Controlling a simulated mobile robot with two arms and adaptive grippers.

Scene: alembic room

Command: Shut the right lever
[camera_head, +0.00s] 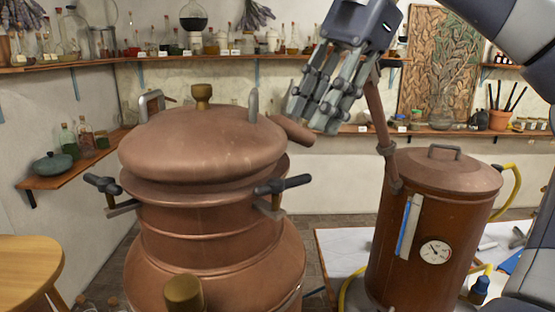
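A large copper still (200,222) with a domed lid (195,145) stands at the centre left. The right lever (284,185) has a dark handle on the still's right side, just under the lid's rim. It sticks outward to the right, nearly level, above a small metal bracket (268,208). My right gripper (312,120) hangs above and right of that lever, fingers down, apart from it. It seems empty, but its finger gap is unclear from this angle. The left lever (103,184) sticks outward on the other side. My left gripper is out of view.
A copper pipe (380,125) runs behind my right gripper to a second copper vessel (430,225) with a gauge (435,250). A brass knob (184,293) stands at the front. A wooden table (28,268) is at the left. Shelves of bottles line the walls.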

